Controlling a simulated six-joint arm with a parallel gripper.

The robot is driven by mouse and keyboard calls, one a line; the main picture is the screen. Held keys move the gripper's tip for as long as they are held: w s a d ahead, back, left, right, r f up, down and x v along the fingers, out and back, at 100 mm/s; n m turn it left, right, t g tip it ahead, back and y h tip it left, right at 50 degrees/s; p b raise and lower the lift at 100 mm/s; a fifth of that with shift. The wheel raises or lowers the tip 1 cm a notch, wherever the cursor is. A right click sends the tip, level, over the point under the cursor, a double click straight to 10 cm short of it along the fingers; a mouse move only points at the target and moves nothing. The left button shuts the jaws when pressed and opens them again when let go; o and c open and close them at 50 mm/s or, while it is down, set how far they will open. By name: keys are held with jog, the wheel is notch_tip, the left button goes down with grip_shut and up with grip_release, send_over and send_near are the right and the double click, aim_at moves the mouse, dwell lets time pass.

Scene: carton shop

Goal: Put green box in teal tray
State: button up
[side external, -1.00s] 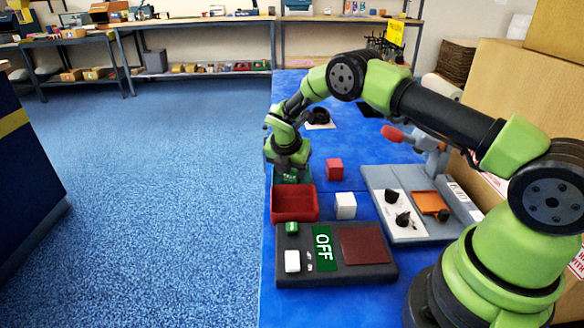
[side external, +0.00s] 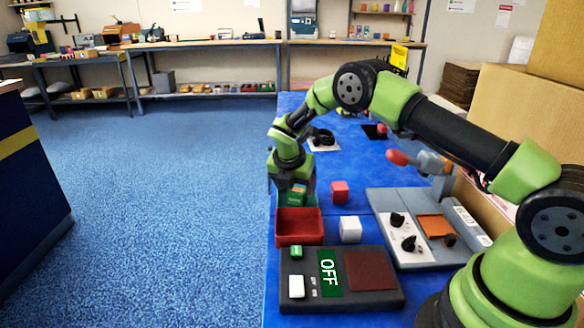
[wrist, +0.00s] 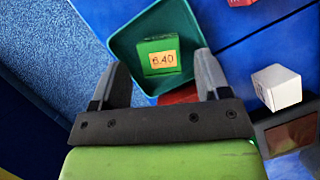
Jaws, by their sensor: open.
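The green box (wrist: 156,45) has an orange label reading 6.40. In the wrist view it sits inside the teal tray (wrist: 125,48), between my gripper's two fingers, with a gap on each side. In the side view the green box (side external: 295,197) shows just under my gripper (side external: 292,187). Only a little of the teal tray (side external: 281,200) shows there, behind the red tray. My gripper (wrist: 160,65) is open over the teal tray and is not touching the box as far as I can see.
The red tray (side external: 298,238) stands in front of the teal tray. A red cube (side external: 340,192) and a white cube (side external: 350,229) are to the right.

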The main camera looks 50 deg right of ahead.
jog(key=s+a+r+m+t+y, duration=0.15)
jog(key=s+r+m, duration=0.25)
jog(key=r, duration=0.4)
jog(key=s+a+r+m, duration=0.3)
jog(key=s+r+m, duration=0.1)
jog(key=r, duration=0.4)
jog(key=s+a+r+m+t+y, duration=0.1)
jog(key=s+a+r+m, duration=0.25)
jog(key=r, duration=0.45)
jog(key=s+a+r+m+t+y, duration=0.1)
jog(key=s+a+m, duration=0.1)
jog(key=s+m, duration=0.5)
jog(key=s+a+r+m+t+y, duration=0.1)
jog(key=s+m+t+y, duration=0.1)
jog(key=s+m, duration=0.6)
jog(key=s, duration=0.3)
jog(key=shift+a+r, duration=0.25)
jog(key=shift+a, duration=0.1)
jog(key=shift+y, duration=0.25)
